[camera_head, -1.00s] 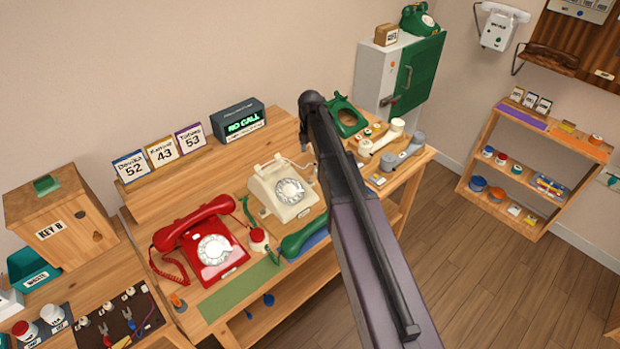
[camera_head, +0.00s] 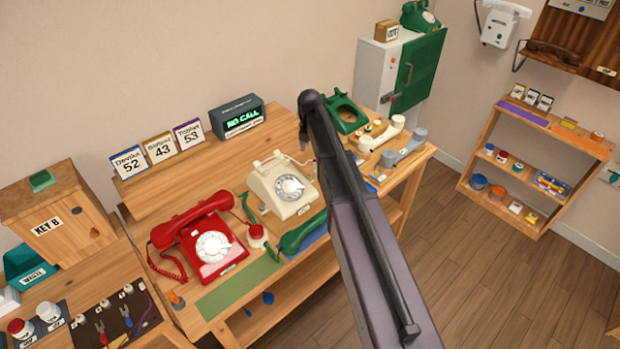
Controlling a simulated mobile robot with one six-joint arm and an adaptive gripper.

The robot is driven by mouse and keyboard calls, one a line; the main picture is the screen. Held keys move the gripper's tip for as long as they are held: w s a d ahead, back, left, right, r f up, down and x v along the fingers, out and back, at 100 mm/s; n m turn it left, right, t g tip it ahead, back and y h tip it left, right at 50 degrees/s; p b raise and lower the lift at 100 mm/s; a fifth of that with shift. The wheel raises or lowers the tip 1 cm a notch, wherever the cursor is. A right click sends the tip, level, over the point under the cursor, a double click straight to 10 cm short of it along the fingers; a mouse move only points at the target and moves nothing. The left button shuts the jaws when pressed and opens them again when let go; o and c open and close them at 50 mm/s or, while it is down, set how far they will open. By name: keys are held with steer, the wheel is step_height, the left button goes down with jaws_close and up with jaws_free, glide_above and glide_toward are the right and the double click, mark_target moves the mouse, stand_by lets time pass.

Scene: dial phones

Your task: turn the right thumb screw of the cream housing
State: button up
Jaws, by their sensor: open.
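The cream housing (camera_head: 268,190) is a cream dial phone body with a round white dial (camera_head: 290,187) and no handset on its cradle. It stands on the wooden bench, right of the red phone and left of my arm. Its right side is close to my arm in the picture, and its thumb screws are too small to make out. My dark arm crosses the middle of the view, from the lower right up to a rounded joint above the bench. My gripper is not visible; the arm seems to hide it.
A green phone shell (camera_head: 345,115) and other handsets lie right of my arm. A green mat (camera_head: 238,287) has clear space. The floor at right is open.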

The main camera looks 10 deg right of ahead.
mark_target(310, 176)
steer(key=shift+f+b, duration=5.7)
steer(key=shift+f, duration=0.3)
jaws_close()
